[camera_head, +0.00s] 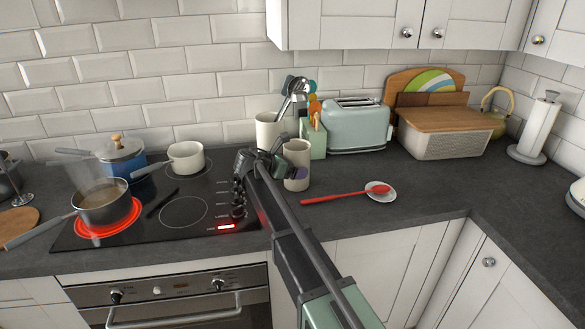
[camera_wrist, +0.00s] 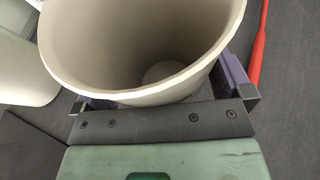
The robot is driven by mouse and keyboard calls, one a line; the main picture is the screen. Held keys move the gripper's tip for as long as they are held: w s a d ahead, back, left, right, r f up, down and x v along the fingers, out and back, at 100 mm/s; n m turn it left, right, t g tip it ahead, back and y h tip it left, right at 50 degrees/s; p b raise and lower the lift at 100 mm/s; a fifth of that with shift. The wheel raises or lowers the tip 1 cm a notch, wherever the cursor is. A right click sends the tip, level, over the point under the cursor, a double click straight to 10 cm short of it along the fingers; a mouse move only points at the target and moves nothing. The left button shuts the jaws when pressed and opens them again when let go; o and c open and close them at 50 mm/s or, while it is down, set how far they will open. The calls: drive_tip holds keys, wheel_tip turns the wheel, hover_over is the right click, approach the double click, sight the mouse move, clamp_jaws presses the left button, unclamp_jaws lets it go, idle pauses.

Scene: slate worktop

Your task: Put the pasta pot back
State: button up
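A tall cream pot (camera_head: 296,165) stands on the worktop just right of the hob. In the wrist view the cream pot (camera_wrist: 150,45) is between the fingers of my gripper (camera_wrist: 165,95), mouth up, and its inside looks empty. My fingers are spread wide on either side of it; the pot hides whether both touch it. In the head view my gripper (camera_head: 262,160) is beside this pot, partly hidden by my arm. A steaming grey pan (camera_head: 104,207) sits on the glowing red ring. I cannot tell for certain which vessel is the pasta pot.
A utensil crock (camera_head: 267,132) stands close behind. A toaster (camera_head: 357,126), bread bin (camera_head: 440,140) and red spoon (camera_head: 340,194) on a white rest (camera_head: 382,195) are to the right. A blue pot (camera_head: 122,160) and a cream saucepan (camera_head: 186,160) are on the hob (camera_head: 150,225). The front right worktop is clear.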

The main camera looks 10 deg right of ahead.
drive_tip(key=shift+r, duration=0.2)
drive_tip(key=p+v, duration=0.5)
drive_tip(key=v, duration=0.7)
drive_tip(key=s+d+f+m+g+y, duration=0.1)
drive_tip(key=s+d+f+m, duration=0.1)
drive_tip(key=s+d, duration=0.1)
drive_tip(key=s+d+f+m+y, duration=0.1)
drive_tip(key=s+d+m, duration=0.2)
drive_tip(key=s, duration=0.2)
drive_tip(key=s+d+f+m+g+y, duration=0.1)
drive_tip(key=s+d+f+m, duration=0.1)
drive_tip(key=s+d, duration=0.1)
drive_tip(key=shift+s+f+g+y, duration=0.3)
drive_tip(key=shift+s, duration=0.3)
drive_tip(key=s+d+f+m+g+y, duration=0.1)
drive_tip(key=s+f+m+y, duration=0.1)
drive_tip(key=s+m+y, duration=0.2)
drive_tip(key=s+d+f+m+g+y, duration=0.1)
drive_tip(key=s+f+m+y, duration=0.2)
drive_tip(key=s+m, duration=0.8)
drive_tip(key=s+y, duration=0.1)
drive_tip(key=s, duration=0.5)
drive_tip(key=shift+d+m+g+y, duration=0.15)
drive_tip(key=shift+m+g+y, duration=0.15)
drive_tip(key=shift+y, duration=0.1)
